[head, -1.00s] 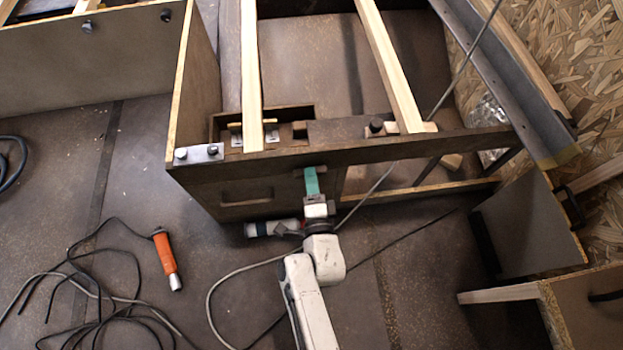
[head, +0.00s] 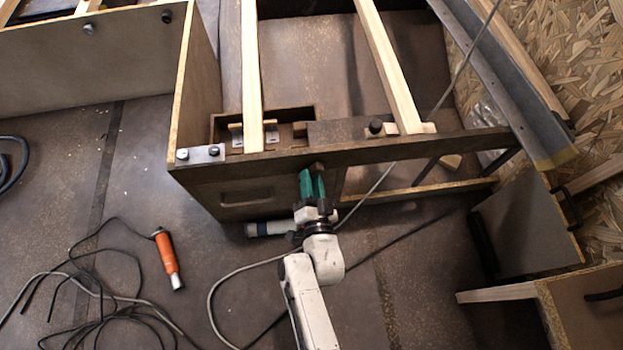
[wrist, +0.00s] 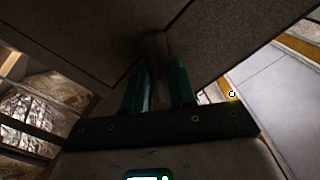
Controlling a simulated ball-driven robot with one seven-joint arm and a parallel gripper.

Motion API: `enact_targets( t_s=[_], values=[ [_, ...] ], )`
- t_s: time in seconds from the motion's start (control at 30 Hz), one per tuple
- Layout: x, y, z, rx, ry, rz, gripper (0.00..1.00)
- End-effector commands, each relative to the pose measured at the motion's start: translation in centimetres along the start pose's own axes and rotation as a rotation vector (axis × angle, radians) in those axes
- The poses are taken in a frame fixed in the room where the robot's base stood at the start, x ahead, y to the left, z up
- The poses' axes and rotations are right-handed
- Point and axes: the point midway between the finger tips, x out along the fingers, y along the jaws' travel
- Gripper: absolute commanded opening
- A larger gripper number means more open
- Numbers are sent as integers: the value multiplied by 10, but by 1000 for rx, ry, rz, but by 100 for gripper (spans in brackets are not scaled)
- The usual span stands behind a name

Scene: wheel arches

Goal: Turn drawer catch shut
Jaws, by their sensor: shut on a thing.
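The drawer front (head: 215,203) is a dark brown panel with a recessed pull, under the dark rail of the cabinet frame. The drawer catch (head: 317,166) is a small brown piece at the rail, right of the pull. My gripper (head: 312,176), with green fingers, is shut on the catch from the front. In the wrist view the catch (wrist: 155,45) shows as a dark, dim piece between the tips of my gripper (wrist: 158,72). The fingers hide part of the catch, so its exact angle is hard to read.
A grey cable (head: 222,283) loops beside my arm. An orange-handled tool (head: 166,256) and tangled black cords lie on the floor at left. A wooden panel (head: 525,225) stands at right.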

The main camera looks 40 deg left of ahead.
Motion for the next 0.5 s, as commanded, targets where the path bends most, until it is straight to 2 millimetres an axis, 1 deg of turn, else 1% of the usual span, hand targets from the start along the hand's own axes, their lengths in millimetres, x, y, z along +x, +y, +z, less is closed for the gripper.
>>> enact_targets(
  t_s=[0.2, 0.5],
  values=[
    [-1, 1, 1, -205, -3, 2, 0],
    [-1, 1, 1, -451, -2, 2, 0]
  ],
)
